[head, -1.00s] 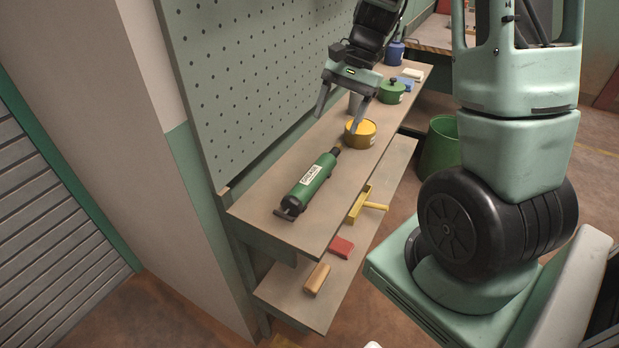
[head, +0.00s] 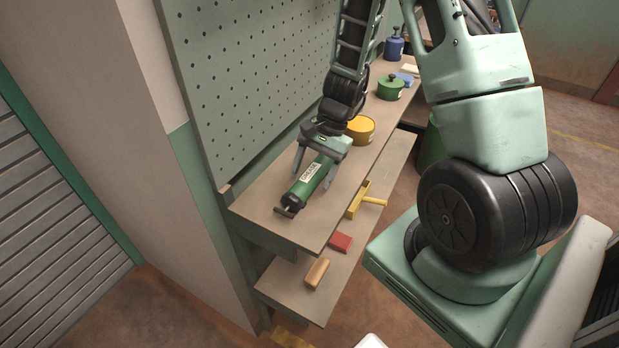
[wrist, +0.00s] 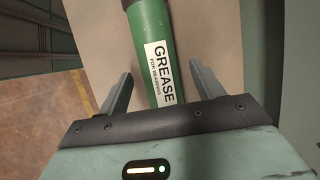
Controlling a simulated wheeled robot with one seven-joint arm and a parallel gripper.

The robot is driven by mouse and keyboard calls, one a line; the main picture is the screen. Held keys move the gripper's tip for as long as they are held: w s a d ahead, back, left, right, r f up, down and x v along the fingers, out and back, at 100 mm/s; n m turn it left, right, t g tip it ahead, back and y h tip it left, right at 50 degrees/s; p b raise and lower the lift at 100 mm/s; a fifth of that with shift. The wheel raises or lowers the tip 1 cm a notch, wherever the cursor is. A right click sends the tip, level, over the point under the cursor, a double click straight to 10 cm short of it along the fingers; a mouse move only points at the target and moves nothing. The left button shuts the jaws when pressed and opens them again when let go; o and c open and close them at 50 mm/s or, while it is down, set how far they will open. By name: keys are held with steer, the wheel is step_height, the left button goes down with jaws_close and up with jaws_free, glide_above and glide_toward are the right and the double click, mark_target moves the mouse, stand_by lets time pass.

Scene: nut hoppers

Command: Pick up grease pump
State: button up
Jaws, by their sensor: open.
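The grease pump (head: 309,187) is a green cylinder with a white label and a dark end. It lies on the upper shelf (head: 262,212) near the shelf's near end. My gripper (head: 314,173) is open above the pump's far part, one finger on each side of it. In the wrist view the pump (wrist: 151,40) runs between the two open fingers of my gripper (wrist: 157,87), and its label reads GREASE. Gaps show between the fingers and the pump. The far end of the pump is hidden under my gripper.
A yellow tin (head: 361,130), a green pot (head: 390,88) and a blue bottle (head: 394,44) stand farther back on the shelf. A pegboard (head: 250,80) rises along its left. The lower shelf holds a yellow tool (head: 359,200), a red block (head: 341,242) and an orange block (head: 316,272).

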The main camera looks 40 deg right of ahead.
mark_target(313, 171)
steer(key=shift+a+f, duration=0.15)
steer(key=shift+f, duration=0.25)
steer(key=shift+f+b, duration=0.25)
steer(key=shift+b, duration=0.05)
jaws_close()
steer(key=shift+r, duration=0.1)
steer(key=shift+r+p, duration=0.4)
step_height(313, 171, up, 10)
steer(key=shift+f, duration=0.2)
